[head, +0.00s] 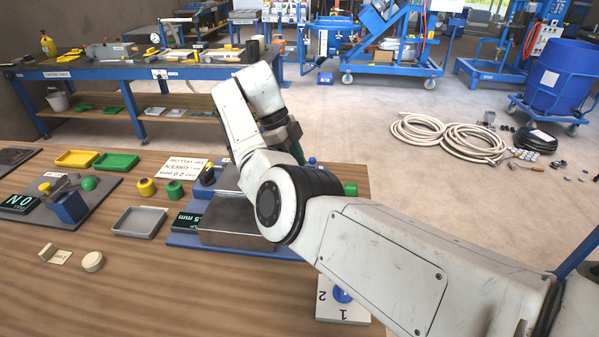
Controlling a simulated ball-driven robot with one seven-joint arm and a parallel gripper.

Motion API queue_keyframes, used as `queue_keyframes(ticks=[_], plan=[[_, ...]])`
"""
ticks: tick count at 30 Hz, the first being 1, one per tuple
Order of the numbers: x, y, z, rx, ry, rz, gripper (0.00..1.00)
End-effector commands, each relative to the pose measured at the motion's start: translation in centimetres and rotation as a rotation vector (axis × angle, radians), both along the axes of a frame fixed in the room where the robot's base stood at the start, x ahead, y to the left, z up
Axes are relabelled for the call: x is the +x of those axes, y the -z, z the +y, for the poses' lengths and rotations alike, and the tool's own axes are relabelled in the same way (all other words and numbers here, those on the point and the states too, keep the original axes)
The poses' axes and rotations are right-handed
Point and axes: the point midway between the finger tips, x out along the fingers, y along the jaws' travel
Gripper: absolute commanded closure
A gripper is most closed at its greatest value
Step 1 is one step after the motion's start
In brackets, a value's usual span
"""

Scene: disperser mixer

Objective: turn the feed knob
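My gripper (290,142) is above the back of the machine on the blue base, pointing down and away. The forearm hides much of it, and I cannot tell whether its fingers are open or shut. A dark green piece (298,153) shows at its tip; I cannot tell if it is held. A small blue knob (312,161) is just right of the tip. A blue dial (341,295) sits on a white plate marked 1 and 2 (342,313), partly behind my arm. No label says which one is the feed knob. The machine's grey metal block (225,238) is partly hidden.
A display reading in mm (186,219), a grey tray (139,222), yellow (146,187) and green (174,190) knobbed pieces, and a card (184,168) stand left of the machine. Another device with a blue block (71,207) is farther left. The wooden table's front left is mostly clear.

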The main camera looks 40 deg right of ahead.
Motion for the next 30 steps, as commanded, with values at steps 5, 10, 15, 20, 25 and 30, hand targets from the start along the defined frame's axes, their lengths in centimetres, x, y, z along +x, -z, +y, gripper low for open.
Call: queue_keyframes(ticks=[5,10,15,20,25,30], plan=[[1.3,-3.4,0.6,0.003,-0.002,-0.001,0.53],[1.9,-5.0,0.9,0.003,-0.002,0.001,0.53],[2.1,-5.6,1.0,0.002,0.000,0.002,0.53],[2.1,-5.7,1.0,0.002,0.000,0.002,0.53],[2.2,-5.7,1.0,0.002,0.000,0.001,0.53],[2.2,-5.7,1.0,0.002,0.000,0.001,0.53]])
